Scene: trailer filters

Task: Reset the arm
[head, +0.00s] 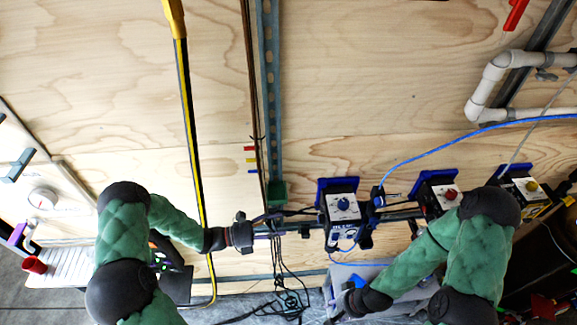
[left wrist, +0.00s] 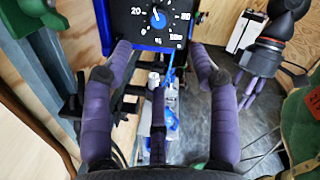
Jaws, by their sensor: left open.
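My left gripper (head: 300,222) reaches right from the left arm, its fingers just left of the blue-knobbed dial box (head: 343,204). In the left wrist view my left gripper (left wrist: 160,52) has its purple fingers spread wide with nothing held between them. The dial box (left wrist: 150,32) fills the top of that view beyond the fingertips. My right gripper (head: 340,300) is low in the head view, below the dial box. It also shows at the right of the left wrist view (left wrist: 246,90), with its fingers too small to judge.
Dial boxes with a red knob (head: 450,194) and a yellow knob (head: 531,185) stand to the right. A blue hose (head: 430,146) arcs above them. A yellow-black pole (head: 187,120) stands near the left arm. Cables hang below the left gripper. The upper plywood wall is mostly clear.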

